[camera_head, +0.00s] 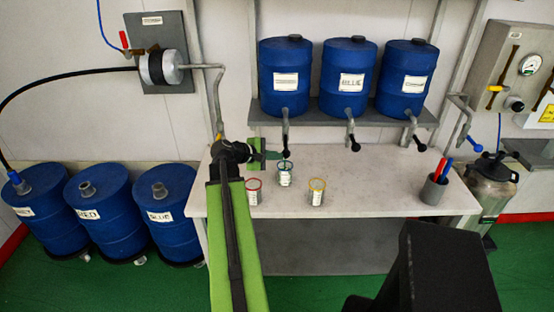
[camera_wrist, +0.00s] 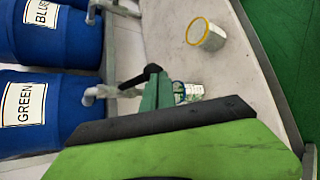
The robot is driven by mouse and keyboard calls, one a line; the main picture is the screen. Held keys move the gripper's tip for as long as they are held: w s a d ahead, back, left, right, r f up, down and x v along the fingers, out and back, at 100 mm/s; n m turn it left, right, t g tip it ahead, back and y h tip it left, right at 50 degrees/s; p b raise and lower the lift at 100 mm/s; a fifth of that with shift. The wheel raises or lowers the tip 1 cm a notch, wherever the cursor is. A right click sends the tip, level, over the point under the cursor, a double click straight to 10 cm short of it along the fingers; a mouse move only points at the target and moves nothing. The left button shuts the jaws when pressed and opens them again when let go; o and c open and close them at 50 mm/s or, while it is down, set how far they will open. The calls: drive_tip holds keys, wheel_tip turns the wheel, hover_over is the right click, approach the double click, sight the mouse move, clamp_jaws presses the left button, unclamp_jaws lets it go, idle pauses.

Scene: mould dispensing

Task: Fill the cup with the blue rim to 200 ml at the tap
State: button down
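The cup with a dark bluish rim (camera_head: 286,176) stands upright on the bench under the leftmost shelf tap (camera_head: 285,128). In the wrist view the cup (camera_wrist: 190,91) is partly hidden behind my green fingers, and its fill level cannot be read. My gripper (camera_head: 279,155) looks shut, its fingertips close above and left of the cup, beside the tap's black lever (camera_head: 286,153). In the wrist view my gripper (camera_wrist: 155,80) is right next to the lever (camera_wrist: 138,77); whether they touch is unclear. I see nothing held between the fingers.
A red-rimmed cup (camera_head: 254,191) and a yellow-rimmed cup (camera_head: 317,191) stand nearby on the bench (camera_head: 375,190). The tap's drum is labelled GREEN (camera_wrist: 38,108); the drum beside it reads BLUE (camera_head: 347,80). A pen pot (camera_head: 433,191) stands right. The bench's middle right is clear.

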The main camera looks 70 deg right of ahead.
drive_tip(key=shift+s+r, duration=0.1)
drive_tip(key=shift+s, duration=0.15)
idle(1.0)
drive_tip(key=shift+r+p, duration=0.9)
drive_tip(key=shift+w+a+r, duration=0.1)
drive_tip(key=shift+w+a, duration=0.05)
drive_tip(key=shift+a, duration=0.05)
drive_tip(key=f+p+v, duration=0.1)
drive_tip(key=p+v, duration=0.5)
drive_tip(key=v, duration=0.7)
drive_tip(key=shift+w+a, duration=0.2)
drive_tip(key=shift+a, duration=0.4)
drive_tip(key=shift+r, duration=0.1)
